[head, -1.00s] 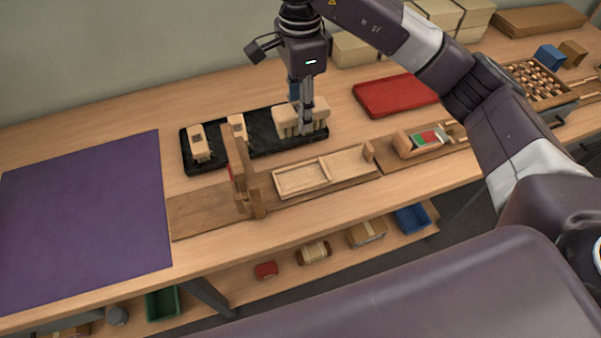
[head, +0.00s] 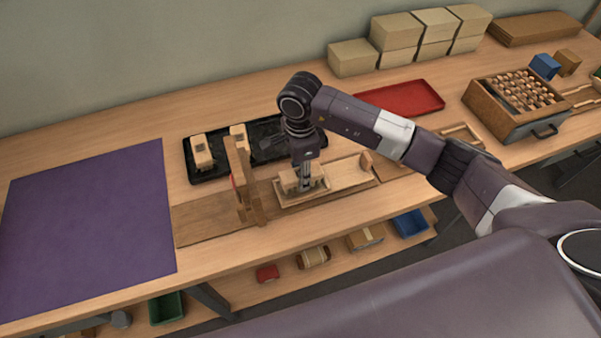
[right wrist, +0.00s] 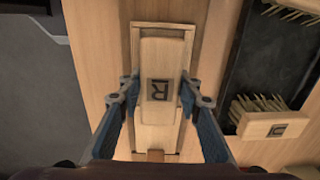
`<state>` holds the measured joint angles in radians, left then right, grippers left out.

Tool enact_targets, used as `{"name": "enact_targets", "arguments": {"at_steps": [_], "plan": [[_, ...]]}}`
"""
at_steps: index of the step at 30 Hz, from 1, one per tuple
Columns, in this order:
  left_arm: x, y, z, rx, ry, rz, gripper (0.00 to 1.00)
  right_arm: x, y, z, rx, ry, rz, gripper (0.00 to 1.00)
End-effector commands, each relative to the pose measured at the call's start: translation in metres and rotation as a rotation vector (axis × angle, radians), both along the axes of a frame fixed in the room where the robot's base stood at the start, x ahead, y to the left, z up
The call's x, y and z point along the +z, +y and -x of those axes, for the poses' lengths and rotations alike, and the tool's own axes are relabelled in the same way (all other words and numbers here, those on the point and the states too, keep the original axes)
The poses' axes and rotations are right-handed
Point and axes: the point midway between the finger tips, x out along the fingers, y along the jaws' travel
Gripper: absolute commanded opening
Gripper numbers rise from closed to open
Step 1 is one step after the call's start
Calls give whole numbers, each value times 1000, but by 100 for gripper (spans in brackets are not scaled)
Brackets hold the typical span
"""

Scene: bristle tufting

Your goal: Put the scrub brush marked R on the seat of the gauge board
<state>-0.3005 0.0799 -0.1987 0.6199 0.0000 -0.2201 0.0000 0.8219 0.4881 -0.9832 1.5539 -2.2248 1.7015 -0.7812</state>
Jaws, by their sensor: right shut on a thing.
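The scrub brush marked R (right wrist: 160,91) is pale wood with a dark square R on its back. My right gripper (head: 303,183) is shut on its sides, and its fingers also show in the right wrist view (right wrist: 160,95). The brush (head: 289,183) is over the framed seat (head: 288,201) of the gauge board (head: 205,218), lined up lengthwise with it. Seat rim shows around it in the wrist view (right wrist: 187,45). I cannot tell whether the brush touches the seat floor. Fingers and arm hide part of it. My left gripper is not in view.
A black tray (head: 216,171) behind the board holds other brushes (head: 201,154), one with a different mark (right wrist: 273,125). A wooden upright (head: 241,185) stands just left of the seat.

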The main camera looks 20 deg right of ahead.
Motion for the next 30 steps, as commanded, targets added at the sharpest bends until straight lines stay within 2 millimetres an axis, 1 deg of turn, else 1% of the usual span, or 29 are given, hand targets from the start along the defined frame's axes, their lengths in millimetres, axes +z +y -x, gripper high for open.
{"name": "enact_targets", "arguments": {"at_steps": [3, 9, 12, 13, 17, 26, 28, 30], "plan": [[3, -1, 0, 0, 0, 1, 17, -8, 0, 0, 1, -1, 0, 9], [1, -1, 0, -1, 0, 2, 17, -8, 0, 0, 1, -2, 0, 9], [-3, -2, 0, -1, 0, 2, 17, -12, 0, 0, 1, -2, 1, 9], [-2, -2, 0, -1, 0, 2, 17, -11, 0, 0, 1, -2, 1, 34], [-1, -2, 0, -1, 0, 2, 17, -10, 0, 0, 1, -1, 1, 49], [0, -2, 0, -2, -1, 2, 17, -9, 0, 0, 1, -1, 0, 50], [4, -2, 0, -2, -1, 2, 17, -5, 0, 0, 1, -1, 0, 50], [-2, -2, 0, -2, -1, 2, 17, 0, 0, -2, 1, -6, -1, 50]]}}
